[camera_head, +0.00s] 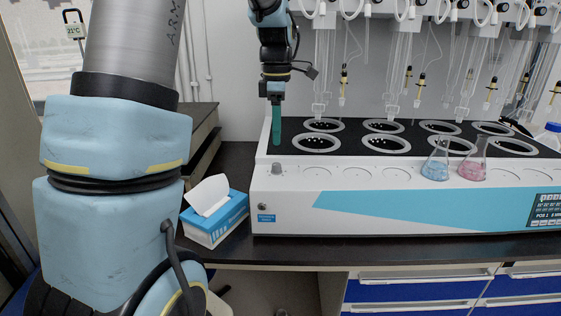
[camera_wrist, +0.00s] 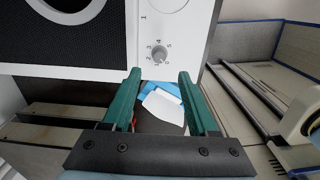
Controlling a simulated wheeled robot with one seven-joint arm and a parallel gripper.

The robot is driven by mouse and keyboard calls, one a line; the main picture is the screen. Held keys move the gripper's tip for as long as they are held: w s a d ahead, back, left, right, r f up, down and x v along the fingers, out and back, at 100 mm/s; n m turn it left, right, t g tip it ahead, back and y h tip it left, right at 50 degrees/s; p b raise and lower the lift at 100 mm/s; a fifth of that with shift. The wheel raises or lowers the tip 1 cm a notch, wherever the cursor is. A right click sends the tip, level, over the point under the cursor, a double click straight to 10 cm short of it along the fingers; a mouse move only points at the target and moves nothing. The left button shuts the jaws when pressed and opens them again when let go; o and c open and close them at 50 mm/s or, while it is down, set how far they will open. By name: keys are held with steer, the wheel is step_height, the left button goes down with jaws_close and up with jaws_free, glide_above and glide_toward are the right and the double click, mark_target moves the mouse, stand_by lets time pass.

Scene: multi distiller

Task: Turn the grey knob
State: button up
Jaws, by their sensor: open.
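The grey knob (camera_head: 277,168) stands at the front left corner of the white distiller (camera_head: 283,207). In the wrist view the knob (camera_wrist: 159,53) is round, with dial marks around it, on the white panel. My gripper (camera_head: 277,141) points down above the back-left part of the distiller, a little above and behind the knob in the head view. In the wrist view my gripper (camera_wrist: 160,75) has its two green fingers apart with nothing between them. The knob shows just beyond the fingertips, roughly centred between them. I see no contact.
A blue tissue box (camera_head: 222,228) stands left of the distiller. Flasks with blue liquid (camera_head: 436,166) and pink liquid (camera_head: 473,168) stand on its right part. Glass tubes hang above its round heating openings. The dark worktop (camera_head: 300,252) has a narrow free front strip.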

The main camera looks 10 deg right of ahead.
mark_target(277, 164)
step_height(277, 164, down, 8)
steer(key=shift+f+p, duration=0.25)
steer(key=shift+p, duration=0.5)
steer(key=shift+c, duration=0.3)
jaws_close()
